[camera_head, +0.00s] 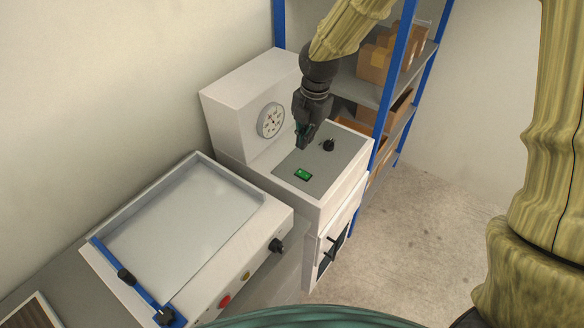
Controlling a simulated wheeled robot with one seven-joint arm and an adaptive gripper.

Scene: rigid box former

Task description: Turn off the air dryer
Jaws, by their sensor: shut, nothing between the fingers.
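The air dryer appears to be the white cabinet unit (306,211) in the middle, with a round dial gauge (270,121) on its raised back box. Its grey sloped top panel carries a lit green switch (303,175) and a black knob (328,145). My gripper (302,146) is shut and empty. It points down over the panel, just above the green switch in the picture and left of the knob. I cannot tell whether its tips touch the panel.
A white machine with a glass top (192,217), a blue-handled bar (138,283) and a red button (225,300) stands at the front left. A blue-framed shelf (396,62) with cardboard boxes (374,64) stands behind right. The concrete floor (420,215) at the right is clear.

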